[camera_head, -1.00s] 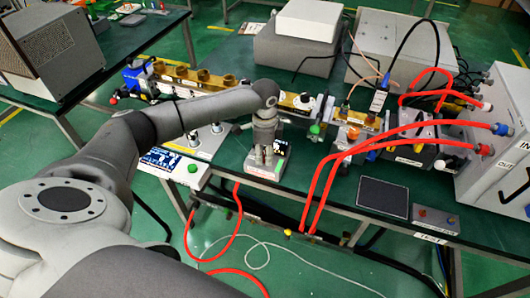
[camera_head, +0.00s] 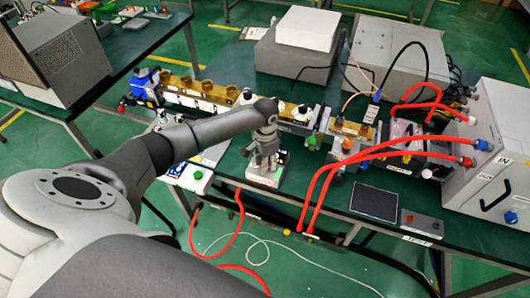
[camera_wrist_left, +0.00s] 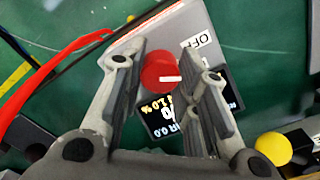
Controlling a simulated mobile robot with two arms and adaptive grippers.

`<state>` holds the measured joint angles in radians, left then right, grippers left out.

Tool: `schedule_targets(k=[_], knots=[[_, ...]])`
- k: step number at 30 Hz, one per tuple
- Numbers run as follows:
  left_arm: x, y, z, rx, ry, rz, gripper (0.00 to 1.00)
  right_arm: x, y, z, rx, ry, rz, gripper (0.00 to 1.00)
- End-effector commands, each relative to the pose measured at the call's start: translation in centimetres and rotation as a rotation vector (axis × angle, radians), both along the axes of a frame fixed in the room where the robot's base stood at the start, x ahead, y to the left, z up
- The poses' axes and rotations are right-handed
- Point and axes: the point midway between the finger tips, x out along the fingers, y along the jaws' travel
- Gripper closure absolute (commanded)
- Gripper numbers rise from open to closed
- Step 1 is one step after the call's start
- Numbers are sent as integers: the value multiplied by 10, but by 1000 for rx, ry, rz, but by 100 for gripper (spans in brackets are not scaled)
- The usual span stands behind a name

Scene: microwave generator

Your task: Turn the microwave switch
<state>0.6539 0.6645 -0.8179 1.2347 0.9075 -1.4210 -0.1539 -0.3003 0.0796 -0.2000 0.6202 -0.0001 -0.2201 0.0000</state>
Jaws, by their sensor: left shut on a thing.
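The switch is a round red knob (camera_wrist_left: 160,73) with a white mark, on a small grey control box (camera_wrist_left: 185,22) labelled OFF with black displays. In the wrist view the knob sits between the two fingers of my left gripper (camera_wrist_left: 160,80), which is shut on it. In the head view my left gripper (camera_head: 264,161) points down over the control box (camera_head: 264,179) near the front edge of the green table, and the knob is hidden by the fingers. My right gripper is not in view.
A white-grey cabinet (camera_head: 490,150) with red hoses (camera_head: 385,150) stands at the right. A brass waveguide line (camera_head: 215,92) runs behind the gripper. A black pad (camera_head: 374,203) lies to the right. A yellow ball-shaped part (camera_wrist_left: 273,149) shows beside the gripper in the wrist view.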

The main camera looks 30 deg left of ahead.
Motion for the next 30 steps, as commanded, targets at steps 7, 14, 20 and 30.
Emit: schedule_targets(k=[7,14,20,30], knots=[[1,-2,5,-4,-1,216,95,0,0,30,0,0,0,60],[1,-1,4,-2,-2,370,95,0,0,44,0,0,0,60],[2,0,3,-2,-4,451,95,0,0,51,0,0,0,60],[3,0,2,-2,-6,494,95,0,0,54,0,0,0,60]])
